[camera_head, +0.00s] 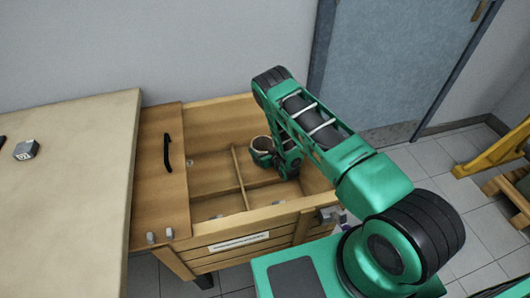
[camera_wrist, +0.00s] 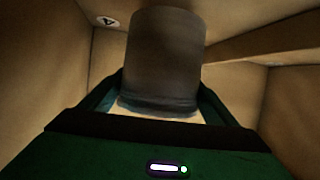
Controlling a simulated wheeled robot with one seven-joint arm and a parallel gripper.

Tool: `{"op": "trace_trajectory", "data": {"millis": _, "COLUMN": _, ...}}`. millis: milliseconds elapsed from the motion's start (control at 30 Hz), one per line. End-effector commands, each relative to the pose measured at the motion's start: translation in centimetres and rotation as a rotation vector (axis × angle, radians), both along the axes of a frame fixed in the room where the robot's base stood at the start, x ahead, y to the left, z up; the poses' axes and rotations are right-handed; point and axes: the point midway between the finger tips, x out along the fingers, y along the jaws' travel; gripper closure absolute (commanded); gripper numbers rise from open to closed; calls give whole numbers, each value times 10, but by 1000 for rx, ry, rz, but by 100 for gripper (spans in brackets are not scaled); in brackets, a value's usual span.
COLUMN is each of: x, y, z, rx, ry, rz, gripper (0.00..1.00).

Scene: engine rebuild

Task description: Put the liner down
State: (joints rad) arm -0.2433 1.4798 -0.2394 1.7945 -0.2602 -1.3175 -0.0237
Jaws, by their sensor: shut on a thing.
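The liner is a grey-brown cylinder (camera_wrist: 165,60) in the wrist view, held between the fingers of my gripper (camera_wrist: 160,105). In the head view the liner's round open rim (camera_head: 262,144) shows beside the end of my arm. My gripper (camera_head: 272,160) is low inside the wooden crate (camera_head: 270,219), near its far wall and by the dividers. The gripper is shut on the liner. Whether the liner's lower end touches the crate floor is hidden.
Thin dividers (camera_head: 238,178) split the crate into compartments. The crate's lid panel (camera_head: 160,190) with a black handle lies at the left. A pale table (camera_head: 65,190) stands further left. A blue door (camera_head: 390,60) and a yellow frame (camera_head: 495,150) are beyond.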

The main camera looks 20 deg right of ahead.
Motion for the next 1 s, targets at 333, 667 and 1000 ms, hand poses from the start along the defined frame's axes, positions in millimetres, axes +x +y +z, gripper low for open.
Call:
{"op": "trace_trajectory", "data": {"millis": 333, "x": 0, "y": 0, "z": -22, "rx": 0, "ry": -1, "rz": 0, "gripper": 53}}
{"op": "trace_trajectory", "data": {"millis": 667, "x": 0, "y": 0, "z": -24, "rx": 0, "ry": 1, "rz": 0, "gripper": 0}}
{"op": "trace_trajectory", "data": {"millis": 1000, "x": -13, "y": -2, "z": -19, "rx": 0, "ry": 4, "rz": 1, "gripper": 0}}
